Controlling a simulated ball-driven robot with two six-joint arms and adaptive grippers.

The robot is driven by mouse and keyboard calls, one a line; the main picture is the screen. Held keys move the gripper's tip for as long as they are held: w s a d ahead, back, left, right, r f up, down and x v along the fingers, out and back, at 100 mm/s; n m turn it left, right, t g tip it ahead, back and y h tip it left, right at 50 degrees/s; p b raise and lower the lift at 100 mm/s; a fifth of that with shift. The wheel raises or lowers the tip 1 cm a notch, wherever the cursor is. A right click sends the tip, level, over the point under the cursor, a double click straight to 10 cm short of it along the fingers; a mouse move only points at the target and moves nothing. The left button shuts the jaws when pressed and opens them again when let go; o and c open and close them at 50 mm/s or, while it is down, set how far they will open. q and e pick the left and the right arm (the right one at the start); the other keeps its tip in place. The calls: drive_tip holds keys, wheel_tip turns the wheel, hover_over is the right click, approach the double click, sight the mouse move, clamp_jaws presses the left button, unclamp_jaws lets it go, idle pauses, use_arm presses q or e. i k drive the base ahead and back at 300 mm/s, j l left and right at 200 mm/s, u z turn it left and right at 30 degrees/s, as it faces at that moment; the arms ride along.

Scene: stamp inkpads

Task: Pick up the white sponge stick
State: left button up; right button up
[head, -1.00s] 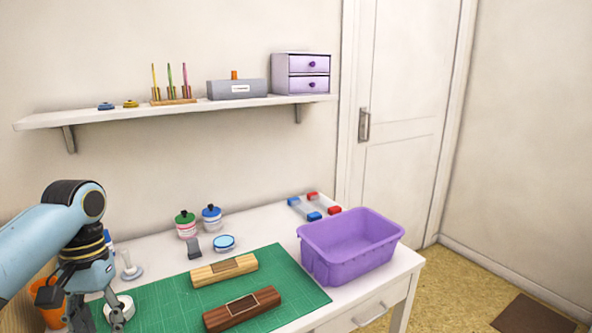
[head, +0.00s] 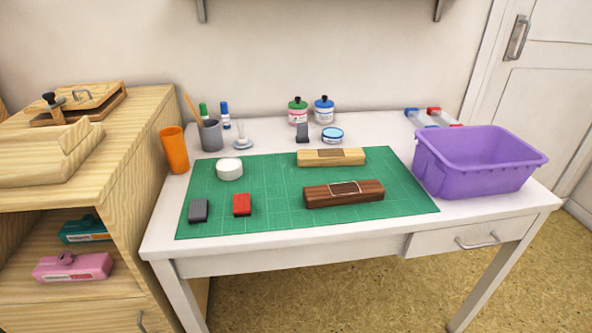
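What looks like the white sponge stick (head: 240,128) stands upright, small and pale, on a little round light-blue dish (head: 244,145) at the back left of the white table. It is just right of a grey cup (head: 210,136) and behind the green mat. Its details are too small to tell. Neither of my grippers is in view, so nothing is seen touching the stick.
The green mat (head: 270,217) bears a white roll (head: 230,169), grey and red blocks, and two wooden holders. An orange cup (head: 174,150) stands at left, bottles (head: 298,112) behind, and a purple bin (head: 475,172) at right. A wooden cabinet (head: 125,190) adjoins the table's left side.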

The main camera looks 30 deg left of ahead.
sight(242, 141)
drive_tip(key=u, duration=1.05)
